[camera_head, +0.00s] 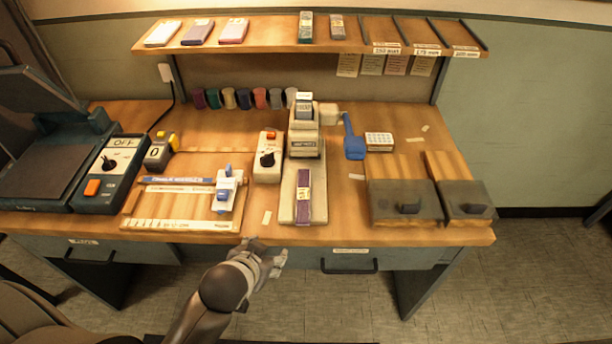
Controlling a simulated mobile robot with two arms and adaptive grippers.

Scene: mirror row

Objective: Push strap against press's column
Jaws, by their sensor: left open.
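The purple strap (304,209) with a pale label lies lengthwise on the light base plate of the press (287,211). Its far end points at the press's column (304,148), with what looks like a small gap between them. The press's blue-ended lever (354,144) hangs to the right. My left gripper (279,259) is open and empty, in front of the desk's front edge, nearer than the strap and a little left of it. It touches neither strap nor press. My right gripper is not in view.
A grey box with a dark knob (267,158) stands left of the press. A wooden board with a white-blue slider (227,188) lies farther left. Dark-lidded boxes (404,202) stand at the right. A shelf (270,41) overhangs the back. The desk right of the press base is mostly clear.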

